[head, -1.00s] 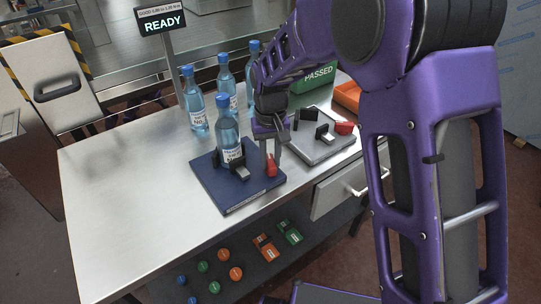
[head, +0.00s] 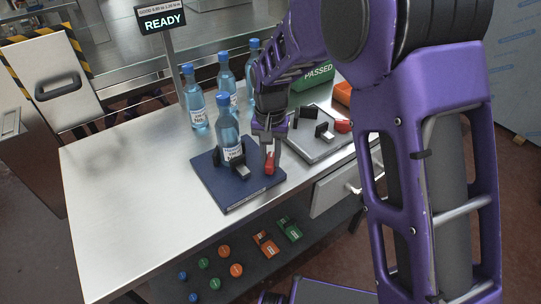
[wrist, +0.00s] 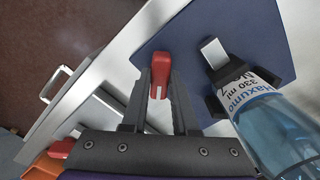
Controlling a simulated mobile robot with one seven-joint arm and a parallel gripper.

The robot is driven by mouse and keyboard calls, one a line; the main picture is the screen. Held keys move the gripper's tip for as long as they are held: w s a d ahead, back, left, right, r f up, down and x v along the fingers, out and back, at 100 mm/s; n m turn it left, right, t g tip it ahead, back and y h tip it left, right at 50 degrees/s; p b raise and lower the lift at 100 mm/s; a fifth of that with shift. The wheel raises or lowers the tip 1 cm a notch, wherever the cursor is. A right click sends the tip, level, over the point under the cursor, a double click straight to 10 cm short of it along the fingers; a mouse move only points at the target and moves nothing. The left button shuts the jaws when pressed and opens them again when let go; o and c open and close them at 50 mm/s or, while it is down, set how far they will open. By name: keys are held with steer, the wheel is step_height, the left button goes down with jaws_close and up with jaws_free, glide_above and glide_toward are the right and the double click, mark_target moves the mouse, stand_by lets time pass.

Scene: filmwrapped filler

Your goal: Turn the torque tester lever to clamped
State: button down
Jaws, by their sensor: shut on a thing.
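The torque tester is a dark blue base plate (head: 232,199) on the steel table, with a clear blue-capped bottle (head: 228,125) upright on it. Black jaws with a grey block stand at the bottle's foot. Its red lever (head: 269,165) is at the plate's right side. My gripper (head: 270,150) reaches down from above and is shut on the lever. In the wrist view the red lever (wrist: 161,68) sits between the two dark fingers of my gripper (wrist: 158,88). The bottle (wrist: 270,125) is close to the right. The fingers partly hide the lever's lower part.
A grey plate device (head: 310,150) with black blocks and a red knob (head: 343,125) stands just right. Several bottles (head: 195,105) stand behind. A green PASSED bin (head: 318,74) and an orange bin (head: 343,93) are at the back right. The display (head: 160,20) reads READY. The table's left side is clear.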

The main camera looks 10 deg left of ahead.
mark_target(271, 158)
steer(key=c, duration=0.7)
jaws_free()
step_height(271, 158, up, 18)
steer(key=shift+f+p, duration=0.25)
steer(key=shift+p, duration=0.7)
steer(key=shift+w, duration=0.1)
